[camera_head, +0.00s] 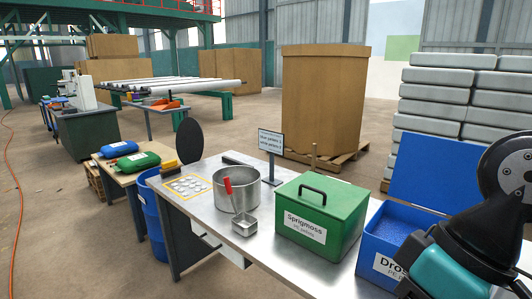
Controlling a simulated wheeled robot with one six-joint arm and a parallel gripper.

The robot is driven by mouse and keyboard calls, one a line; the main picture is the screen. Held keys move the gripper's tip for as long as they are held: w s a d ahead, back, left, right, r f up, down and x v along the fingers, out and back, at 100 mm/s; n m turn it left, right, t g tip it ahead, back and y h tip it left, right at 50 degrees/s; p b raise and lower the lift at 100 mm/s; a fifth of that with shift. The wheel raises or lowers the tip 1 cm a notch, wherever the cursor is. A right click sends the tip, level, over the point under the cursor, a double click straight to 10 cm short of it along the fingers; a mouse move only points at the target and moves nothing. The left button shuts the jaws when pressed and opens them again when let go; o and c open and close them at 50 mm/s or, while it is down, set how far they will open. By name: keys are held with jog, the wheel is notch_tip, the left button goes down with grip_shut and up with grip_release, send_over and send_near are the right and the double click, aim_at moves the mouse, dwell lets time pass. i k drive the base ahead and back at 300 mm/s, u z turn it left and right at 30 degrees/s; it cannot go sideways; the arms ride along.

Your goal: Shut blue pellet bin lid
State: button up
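The blue pellet bin (365,255) stands at the right end of the metal bench, with blue pellets (393,229) showing inside. Its blue lid (436,178) is open and stands up at the back of the bin, leaning slightly away. My arm crosses in front of the bin's right side at the lower right and hides part of its front label and right end. My gripper's fingers are not visible; the arm's end runs out of the bottom of the view.
A green bin (318,225) with its lid shut stands just left of the blue bin. A metal pot (236,188) and a scoop with a red handle (244,224) are further left, near a small sign (270,141). Stacked grey bags (466,95) rise behind the lid.

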aim_at(437, 175)
jog(key=z, duration=0.6)
jog(key=k, duration=0.6)
jog(key=u, duration=0.8)
jog(key=i, duration=0.55)
jog(key=u, duration=0.6)
jog(key=i, duration=0.7)
jog(key=z, duration=0.7)
jog(key=i, duration=0.5)
jog(key=z, duration=0.6)
